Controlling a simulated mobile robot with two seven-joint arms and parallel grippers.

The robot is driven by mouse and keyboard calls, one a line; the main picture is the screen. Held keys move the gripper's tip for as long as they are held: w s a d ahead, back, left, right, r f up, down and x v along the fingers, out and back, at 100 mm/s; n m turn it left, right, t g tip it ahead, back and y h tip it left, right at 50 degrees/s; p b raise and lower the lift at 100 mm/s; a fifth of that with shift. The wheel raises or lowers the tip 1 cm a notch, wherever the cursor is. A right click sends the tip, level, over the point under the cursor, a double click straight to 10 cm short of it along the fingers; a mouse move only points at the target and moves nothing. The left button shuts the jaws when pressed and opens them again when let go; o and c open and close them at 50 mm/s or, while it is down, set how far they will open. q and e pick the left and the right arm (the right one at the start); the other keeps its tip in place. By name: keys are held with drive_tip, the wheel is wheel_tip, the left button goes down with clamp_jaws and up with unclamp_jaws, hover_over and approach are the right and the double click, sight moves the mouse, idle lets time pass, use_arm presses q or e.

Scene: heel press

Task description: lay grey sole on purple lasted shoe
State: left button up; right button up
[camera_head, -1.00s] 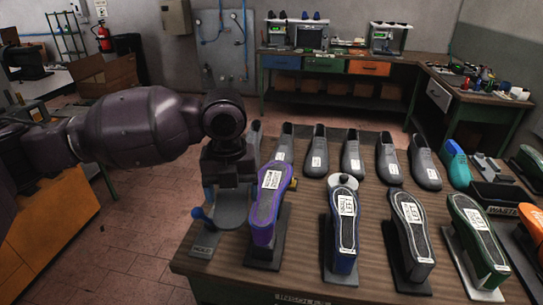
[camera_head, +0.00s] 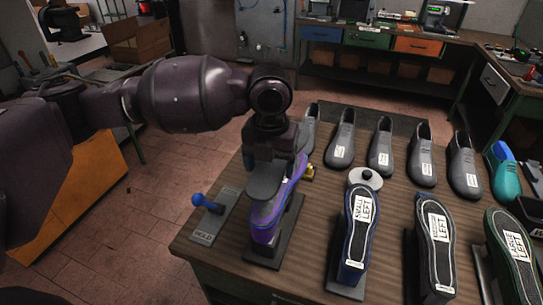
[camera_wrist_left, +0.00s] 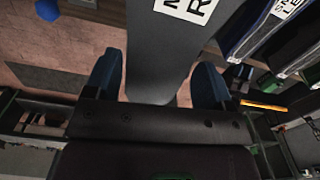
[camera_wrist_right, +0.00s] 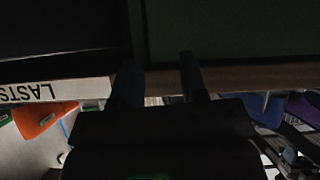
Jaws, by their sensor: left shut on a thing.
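The purple lasted shoe (camera_head: 266,232) stands sole-up on a dark stand at the near left of the bench. My left gripper (camera_head: 268,162) is above it, shut on the grey sole (camera_head: 265,182). The sole covers the upper part of the shoe; I cannot tell whether they touch.
A blue-knobbed plate (camera_head: 208,203) lies left of the purple shoe. A blue shoe (camera_head: 357,235) labelled LEFT, a grey shoe (camera_head: 434,245) and a green shoe (camera_head: 512,255) stand to the right. Several grey shoes (camera_head: 381,148) line the back.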

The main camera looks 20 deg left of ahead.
use_arm(q)
drive_tip(key=shift+f, duration=3.45)
use_arm(e)
drive_tip(key=shift+w+d, duration=0.1)
drive_tip(key=shift+w, duration=0.2)
use_arm(q)
drive_tip(key=shift+f, duration=0.1)
drive_tip(key=shift+f, duration=0.55)
use_arm(e)
drive_tip(key=shift+r, duration=0.1)
use_arm(q)
drive_tip(key=o, duration=0.9)
drive_tip(key=shift+o, duration=0.2)
wheel_tip(320, 180, up, 10)
drive_tip(key=shift+w+f+b, duration=0.1)
drive_tip(key=shift+f+b, duration=0.15)
drive_tip(key=shift+b, duration=0.25)
drive_tip(key=shift+r, duration=0.65)
use_arm(e)
drive_tip(key=shift+w, duration=0.1)
drive_tip(key=shift+f, duration=0.25)
